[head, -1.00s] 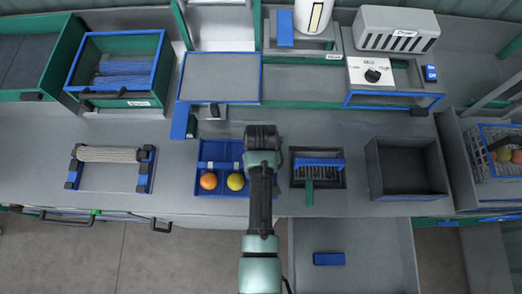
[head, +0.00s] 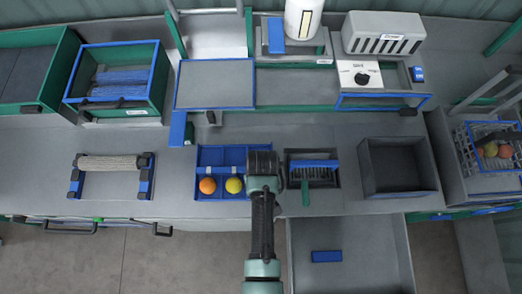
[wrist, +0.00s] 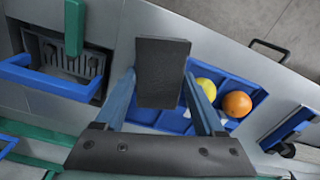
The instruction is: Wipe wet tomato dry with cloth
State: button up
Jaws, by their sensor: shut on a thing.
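An orange tomato (head: 207,186) and a yellow tomato (head: 233,185) sit in the front compartments of a blue divided tray (head: 222,154). They also show in the wrist view, the orange one (wrist: 236,104) and the yellow one (wrist: 206,89) partly behind a finger. I cannot tell which is wet. My gripper (wrist: 162,88) is shut on a dark grey flat block (wrist: 163,60), held between its two blue-grey fingers. In the head view my gripper (head: 263,160) is at the tray's right end, hiding part of it. Folded blue cloths (head: 120,85) lie in a blue-rimmed green crate (head: 160,75) at the left.
A slotted holder (head: 290,160) with a green-handled brush (head: 306,192) stands right of my gripper. Farther right is an empty dark bin (head: 430,165). An open drawer (head: 385,235) holds a blue block (head: 327,256). A roller (head: 110,162) stands left on the counter.

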jog(key=shift+s+f, duration=0.15)
jog(key=shift+w+a+f+b, duration=0.1)
jog(key=shift+w+b, duration=0.15)
jog(key=shift+w, duration=0.25)
jog(key=shift+w+a+r+b, duration=0.1)
jog(key=shift+w+a+b, duration=0.1)
jog(key=shift+w, duration=0.25)
jog(key=shift+w+a+f+b, duration=0.1)
jog(key=shift+w+b, duration=0.15)
jog(key=shift+w, duration=0.25)
jog(key=shift+w+a, duration=0.15)
jog(key=shift+w, duration=0.5)
notch_tip(320, 180, up, 7)
jog(key=p, duration=0.6)
jog(key=shift+w+f, duration=0.1)
jog(key=shift+f, duration=0.1)
jog(key=shift+f, duration=0.1)
